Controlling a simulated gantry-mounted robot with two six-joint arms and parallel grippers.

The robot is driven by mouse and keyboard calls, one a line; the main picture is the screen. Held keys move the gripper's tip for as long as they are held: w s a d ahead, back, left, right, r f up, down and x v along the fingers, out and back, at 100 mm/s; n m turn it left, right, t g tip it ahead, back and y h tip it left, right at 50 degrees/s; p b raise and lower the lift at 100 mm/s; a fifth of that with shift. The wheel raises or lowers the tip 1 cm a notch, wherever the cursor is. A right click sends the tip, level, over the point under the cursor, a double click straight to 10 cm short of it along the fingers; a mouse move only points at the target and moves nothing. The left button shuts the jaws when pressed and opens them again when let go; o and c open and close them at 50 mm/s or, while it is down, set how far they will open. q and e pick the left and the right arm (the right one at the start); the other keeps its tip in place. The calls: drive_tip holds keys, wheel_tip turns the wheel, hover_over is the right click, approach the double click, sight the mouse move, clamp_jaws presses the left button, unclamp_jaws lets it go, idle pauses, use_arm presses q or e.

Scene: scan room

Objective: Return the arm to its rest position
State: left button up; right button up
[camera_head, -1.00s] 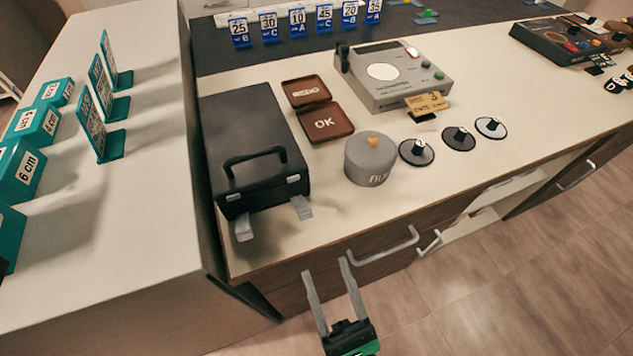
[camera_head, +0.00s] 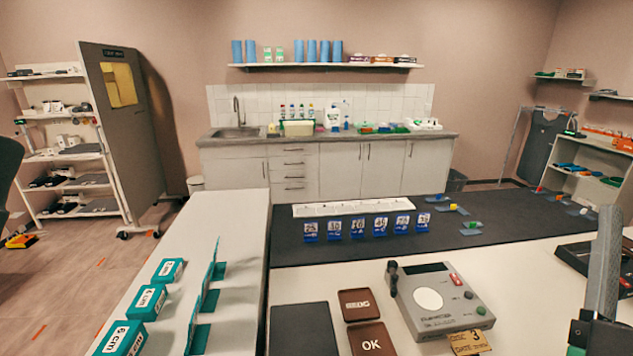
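A gripper, which looks like my right one (camera_head: 605,222), stands at the lower right edge of the head view, with its grey fingers pointing up. The fingers overlap from this side, so I cannot tell whether they are open or shut. No object shows at the fingertips. It appears in front of the right part of the white worktop (camera_head: 532,262). My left gripper is not in view.
Numbered blue stands (camera_head: 358,228) line the dark mat (camera_head: 290,250). Teal blocks (camera_head: 148,302) sit on the left table (camera_head: 245,215).

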drive_tip(key=s+a+r+m+t+y, duration=0.2)
drive_tip(key=a+r+t+y, duration=0.25)
drive_tip(key=r+y, duration=0.3)
drive_tip(key=a+n+t+y, duration=0.1)
drive_tip(key=a+t+y, duration=0.2)
drive_tip(key=a+y, duration=0.55)
use_arm(q)
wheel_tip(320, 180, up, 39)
drive_tip(key=p, duration=3.8)
use_arm(e)
wheel_tip(320, 180, up, 38)
drive_tip(key=d+y, duration=0.2)
drive_tip(key=d, duration=0.1)
drive_tip(key=shift+w+f+m+g+y, duration=0.2)
drive_tip(key=shift+w+m+g+y, duration=0.1)
drive_tip(key=shift+w+g, duration=0.1)
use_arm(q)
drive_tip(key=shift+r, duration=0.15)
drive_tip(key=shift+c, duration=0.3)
